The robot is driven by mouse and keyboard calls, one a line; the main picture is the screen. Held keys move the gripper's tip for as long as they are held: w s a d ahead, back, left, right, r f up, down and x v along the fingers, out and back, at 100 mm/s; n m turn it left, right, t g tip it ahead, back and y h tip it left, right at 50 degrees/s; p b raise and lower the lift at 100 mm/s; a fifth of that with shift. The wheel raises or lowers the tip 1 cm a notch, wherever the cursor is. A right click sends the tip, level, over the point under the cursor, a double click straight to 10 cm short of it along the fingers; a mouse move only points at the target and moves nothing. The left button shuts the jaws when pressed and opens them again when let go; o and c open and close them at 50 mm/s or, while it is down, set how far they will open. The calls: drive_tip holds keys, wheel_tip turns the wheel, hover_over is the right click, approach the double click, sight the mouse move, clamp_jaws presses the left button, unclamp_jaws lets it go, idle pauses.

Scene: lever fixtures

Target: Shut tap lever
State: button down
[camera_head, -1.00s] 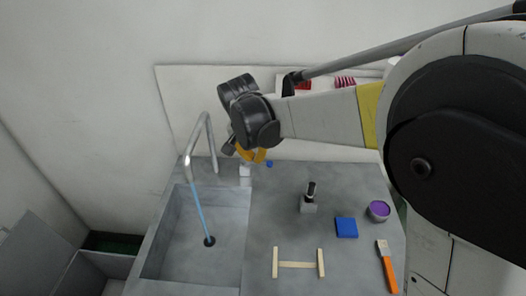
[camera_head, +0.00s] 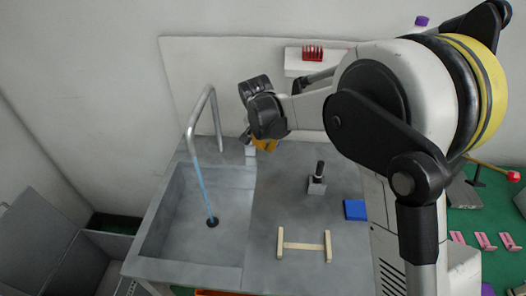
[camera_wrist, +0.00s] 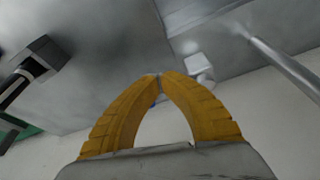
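The grey tap spout (camera_head: 206,108) arches over the sink (camera_head: 165,215), and a blue stream (camera_head: 203,190) runs from it to the drain. A small white block (camera_head: 250,150) stands on the counter beside the spout; it seems to be the tap lever's fixture, but the lever itself is not clear. In the wrist view the white block (camera_wrist: 200,68) lies just beyond and right of my fingertips. My gripper (camera_wrist: 160,77) has its yellow fingertips together with nothing visible between them. In the head view my gripper (camera_head: 262,146) is close to the block, partly hidden by my wrist; contact cannot be told.
A black upright lever on a grey block (camera_head: 317,186) stands to the right on the counter. A blue square (camera_head: 355,210) and a wooden H-shaped frame (camera_head: 304,246) lie nearer. A wall shelf (camera_head: 300,67) holds a red rack (camera_head: 312,53). Grey bins stand left of the sink.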

drive_tip(key=shift+w+d, duration=0.1)
drive_tip(key=shift+w, duration=0.15)
drive_tip(key=shift+w+d+p, duration=0.4)
drive_tip(key=shift+w+d, duration=0.05)
drive_tip(key=shift+w, duration=0.35)
drive_tip(key=shift+s, duration=0.1)
